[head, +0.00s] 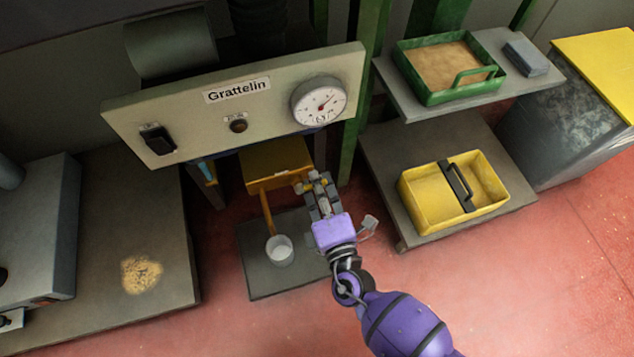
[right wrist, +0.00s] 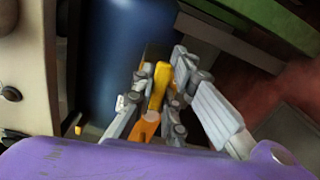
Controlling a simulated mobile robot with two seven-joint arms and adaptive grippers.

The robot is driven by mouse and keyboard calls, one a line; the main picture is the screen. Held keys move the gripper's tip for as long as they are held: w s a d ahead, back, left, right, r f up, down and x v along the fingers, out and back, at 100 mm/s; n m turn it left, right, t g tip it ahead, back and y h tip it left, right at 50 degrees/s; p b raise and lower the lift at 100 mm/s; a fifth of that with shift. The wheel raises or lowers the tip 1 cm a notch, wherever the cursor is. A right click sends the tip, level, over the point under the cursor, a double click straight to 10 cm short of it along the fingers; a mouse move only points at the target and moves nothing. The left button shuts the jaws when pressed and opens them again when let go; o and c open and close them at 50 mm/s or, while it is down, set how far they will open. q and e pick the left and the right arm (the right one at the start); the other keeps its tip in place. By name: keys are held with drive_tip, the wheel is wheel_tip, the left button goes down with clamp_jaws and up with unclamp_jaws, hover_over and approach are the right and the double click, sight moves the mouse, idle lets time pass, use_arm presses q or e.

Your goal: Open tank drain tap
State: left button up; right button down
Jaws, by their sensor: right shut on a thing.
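My right gripper (head: 312,184) reaches in below the front panel, and its fingers are closed around the yellow tap handle (right wrist: 159,80). In the right wrist view the fingers (right wrist: 155,98) sit on both sides of this handle. An orange part (right wrist: 146,127) shows just below it. A dark blue rounded surface, apparently the tank (right wrist: 120,60), stands behind the handle. In the head view the fingers hide most of the tap. An orange spout (head: 267,212) slopes down toward a whitish cup (head: 280,250) on a dark base plate. My left gripper is not in view.
The panel (head: 290,62) with a gauge (head: 319,101) and black switch (head: 158,140) hangs above my gripper. Right of my arm, a shelf holds a yellow tote (head: 420,205) and, higher, a green tray (head: 410,65). The red floor (head: 545,270) at front right is clear.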

drive_tip(key=r+n, duration=0.1)
drive_tip(key=n, duration=0.1)
drive_tip(key=r+n+p, duration=0.1)
drive_tip(key=shift+a+n, duration=0.3)
drive_tip(key=shift+n, duration=0.1)
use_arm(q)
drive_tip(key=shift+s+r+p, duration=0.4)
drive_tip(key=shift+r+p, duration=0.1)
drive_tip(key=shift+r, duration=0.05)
use_arm(e)
drive_tip(key=shift+a+r+n, duration=0.15)
drive_tip(key=shift+r+n, duration=0.05)
drive_tip(key=shift+n, duration=0.45)
drive_tip(key=shift+a+r+n, duration=0.1)
drive_tip(key=shift+r+n, duration=0.05)
drive_tip(key=shift+n, duration=0.5)
drive_tip(key=shift+a, duration=0.1)
drive_tip(key=c, duration=1.8)
unclamp_jaws()
drive_tip(key=shift+s, duration=0.1)
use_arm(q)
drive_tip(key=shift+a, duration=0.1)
use_arm(e)
drive_tip(key=shift+o, duration=0.2)
drive_tip(key=shift+f, duration=0.15)
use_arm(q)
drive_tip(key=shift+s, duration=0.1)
use_arm(e)
drive_tip(key=shift+f, duration=0.1)
drive_tip(key=shift+d, duration=0.2)
